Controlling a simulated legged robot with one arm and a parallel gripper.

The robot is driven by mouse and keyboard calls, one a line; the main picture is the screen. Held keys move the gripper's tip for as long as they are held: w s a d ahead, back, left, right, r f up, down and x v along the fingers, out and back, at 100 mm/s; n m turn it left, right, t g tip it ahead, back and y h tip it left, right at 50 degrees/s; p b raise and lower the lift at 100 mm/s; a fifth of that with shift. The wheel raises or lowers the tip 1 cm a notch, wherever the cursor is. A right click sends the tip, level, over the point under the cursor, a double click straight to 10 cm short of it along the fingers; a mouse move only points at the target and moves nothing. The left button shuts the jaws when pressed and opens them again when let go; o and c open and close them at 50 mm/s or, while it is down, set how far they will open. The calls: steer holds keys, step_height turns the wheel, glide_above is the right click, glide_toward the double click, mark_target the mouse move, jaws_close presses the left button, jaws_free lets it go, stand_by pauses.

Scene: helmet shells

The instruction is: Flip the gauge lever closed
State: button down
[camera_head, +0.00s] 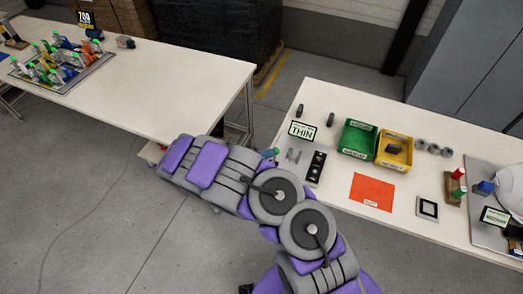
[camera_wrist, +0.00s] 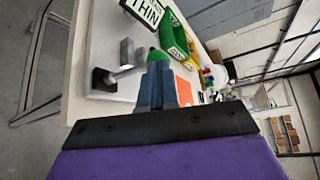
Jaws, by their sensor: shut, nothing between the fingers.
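My gripper (camera_wrist: 157,88) shows in the wrist view as blue-grey fingers side by side, shut with nothing between them. A green tip (camera_wrist: 153,53) shows at their far end; I cannot tell whether it belongs to them. A blue-green end (camera_head: 270,153) shows in the head view at the right table's left edge. Beyond the fingers, to the left, a small grey bar with a black end (camera_wrist: 106,78) lies low over the table; it may be the gauge lever. Small grey metal parts (camera_head: 293,155) show in the head view below the THIN sign (camera_head: 302,130). The lever's position is unclear.
A black block with knobs (camera_head: 316,168), a green bin (camera_head: 358,139), a yellow bin (camera_head: 394,158) and an orange sheet (camera_head: 372,192) are on the right table. The left table (camera_head: 175,85) carries a tray of coloured parts. A floor gap separates the tables.

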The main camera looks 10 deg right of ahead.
steer(key=shift+s+d+r+m+y, duration=0.15)
steer(key=shift+s+d+m+y, duration=0.3)
steer(key=shift+d+m, duration=0.2)
steer(key=shift+s+f+m+y+p, duration=0.15)
steer(key=shift+f+m+y+p, duration=0.1)
steer(key=shift+y+p, duration=0.1)
steer(key=shift+r, duration=0.1)
steer(key=shift+d+r+p, duration=0.15)
steer(key=shift+r+p, duration=0.6)
steer(key=shift+p, duration=0.05)
